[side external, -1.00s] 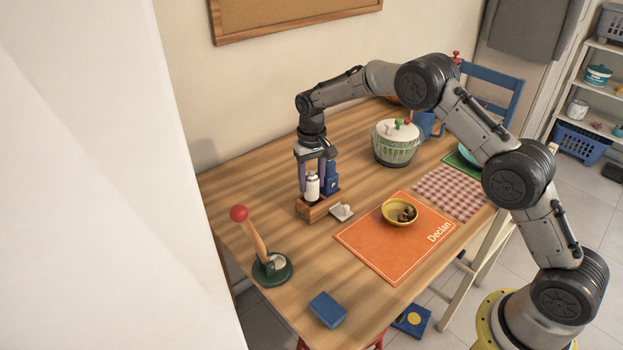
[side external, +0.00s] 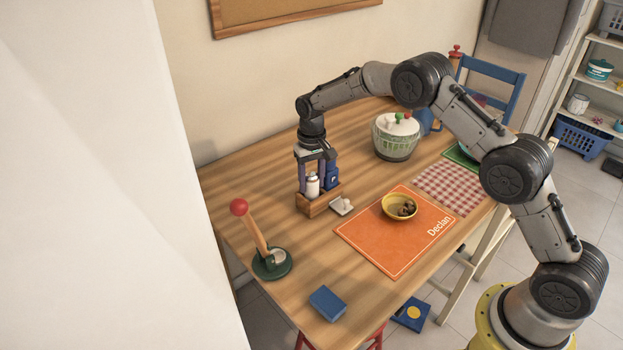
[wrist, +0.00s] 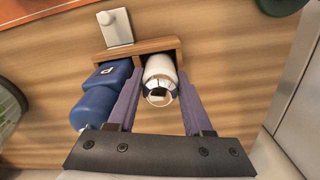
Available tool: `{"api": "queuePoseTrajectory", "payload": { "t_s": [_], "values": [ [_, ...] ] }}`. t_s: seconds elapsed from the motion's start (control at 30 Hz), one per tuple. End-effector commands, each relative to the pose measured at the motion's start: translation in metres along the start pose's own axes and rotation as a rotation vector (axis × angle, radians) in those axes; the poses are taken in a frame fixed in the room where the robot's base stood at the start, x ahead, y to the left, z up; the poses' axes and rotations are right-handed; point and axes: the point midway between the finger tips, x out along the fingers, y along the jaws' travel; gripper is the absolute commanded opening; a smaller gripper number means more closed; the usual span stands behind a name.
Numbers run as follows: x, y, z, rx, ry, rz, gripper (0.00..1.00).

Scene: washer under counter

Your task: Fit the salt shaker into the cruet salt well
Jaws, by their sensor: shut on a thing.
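The salt shaker (side external: 312,186) is white with a metal cap. It stands upright at the left end of the wooden cruet (side external: 320,205), and its lower part is hidden behind the cruet's front wall. In the wrist view the shaker (wrist: 160,71) is in the compartment beside the blue pepper shaker (wrist: 96,97). My gripper (side external: 314,179) points down and is shut on the salt shaker, with a purple finger on each side. The wrist view shows my gripper (wrist: 161,98) around its cap end. Whether its base touches the well floor is hidden.
An orange placemat (side external: 385,250) with a yellow bowl (side external: 390,211) is to the right. Table between is clear.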

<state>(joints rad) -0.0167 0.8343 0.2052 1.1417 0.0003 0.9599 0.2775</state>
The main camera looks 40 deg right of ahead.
Motion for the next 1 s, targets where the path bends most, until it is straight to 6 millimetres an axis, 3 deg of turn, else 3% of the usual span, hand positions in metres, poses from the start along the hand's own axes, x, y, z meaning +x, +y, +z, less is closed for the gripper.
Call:
{"api": "queuePoseTrajectory", "payload": {
  "t_s": [0.63, 0.67, 0.83, 1.0],
  "values": [
    [0.015, 0.0, 0.0, 0.0, 0.001, 0.0, 0.0],
    [0.015, 0.0, 0.0, 0.0, 0.001, 0.0, 0.52],
    [0.015, 0.001, 0.0, 0.0, 0.0, 0.001, 0.83],
    [0.016, 0.002, 0.001, 0.001, -0.003, 0.003, 0.85]
  ]
}}
